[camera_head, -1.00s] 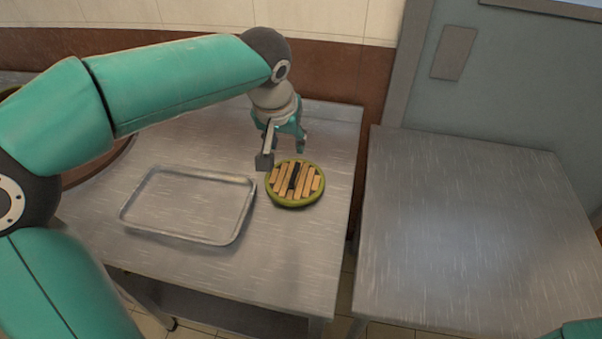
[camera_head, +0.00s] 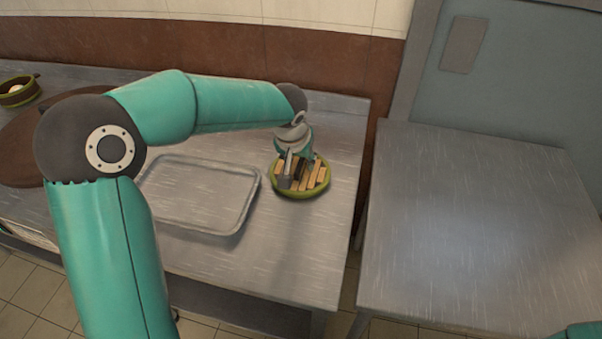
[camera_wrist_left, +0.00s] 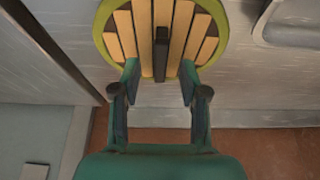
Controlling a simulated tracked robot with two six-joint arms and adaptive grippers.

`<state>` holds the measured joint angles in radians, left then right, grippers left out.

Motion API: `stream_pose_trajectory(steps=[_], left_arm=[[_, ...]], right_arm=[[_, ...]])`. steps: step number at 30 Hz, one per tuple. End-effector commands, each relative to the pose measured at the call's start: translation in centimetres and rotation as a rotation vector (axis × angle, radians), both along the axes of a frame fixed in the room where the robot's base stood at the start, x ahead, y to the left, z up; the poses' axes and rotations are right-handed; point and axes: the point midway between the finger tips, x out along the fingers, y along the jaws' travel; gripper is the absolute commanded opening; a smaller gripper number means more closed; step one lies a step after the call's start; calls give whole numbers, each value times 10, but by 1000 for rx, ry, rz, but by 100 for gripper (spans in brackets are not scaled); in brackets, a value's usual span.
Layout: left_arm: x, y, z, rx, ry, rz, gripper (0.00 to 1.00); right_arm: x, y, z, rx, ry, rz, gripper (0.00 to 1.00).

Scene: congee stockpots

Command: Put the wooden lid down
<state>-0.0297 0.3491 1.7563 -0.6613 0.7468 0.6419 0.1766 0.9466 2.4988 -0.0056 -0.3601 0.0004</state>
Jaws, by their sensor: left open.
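The wooden lid (camera_head: 319,183) is round, with pale slats, a green rim and a dark bar handle across its middle. It lies flat on the metal table, right of the metal tray. My left gripper (camera_head: 295,178) is over the lid and hides part of it. In the left wrist view the lid (camera_wrist_left: 124,32) fills the top middle. There the left gripper (camera_wrist_left: 159,75) is open, with one fingertip on each side of the bar handle (camera_wrist_left: 161,50) and a gap to it on both sides. My right gripper is out of view.
The empty metal tray (camera_head: 200,200) lies close left of the lid. A dark round surface (camera_head: 20,150) and a small green-rimmed bowl (camera_head: 18,96) are at the far left. A second metal table (camera_head: 480,220) at the right is bare, across a narrow gap.

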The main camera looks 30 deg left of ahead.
Motion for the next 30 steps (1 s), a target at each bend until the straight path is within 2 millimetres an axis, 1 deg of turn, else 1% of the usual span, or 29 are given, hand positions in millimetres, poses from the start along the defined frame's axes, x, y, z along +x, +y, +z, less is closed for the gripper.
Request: stream_pose_trajectory(steps=[1,4,11,12,14,18,20,30], left_arm=[[2,1,-8,0,3,1,44],[5,2,-15,-1,1,1,44],[6,2,-16,0,0,1,44],[6,2,-16,0,0,1,42],[6,3,-16,0,0,1,32],[6,3,-16,0,0,2,9],[6,3,-16,0,0,2,0],[6,3,-15,0,-1,3,0]], right_arm=[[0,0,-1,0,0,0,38],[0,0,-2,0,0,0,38],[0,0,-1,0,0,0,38],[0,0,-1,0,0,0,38],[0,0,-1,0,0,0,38],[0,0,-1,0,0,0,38],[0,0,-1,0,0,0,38],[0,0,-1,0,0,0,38]])
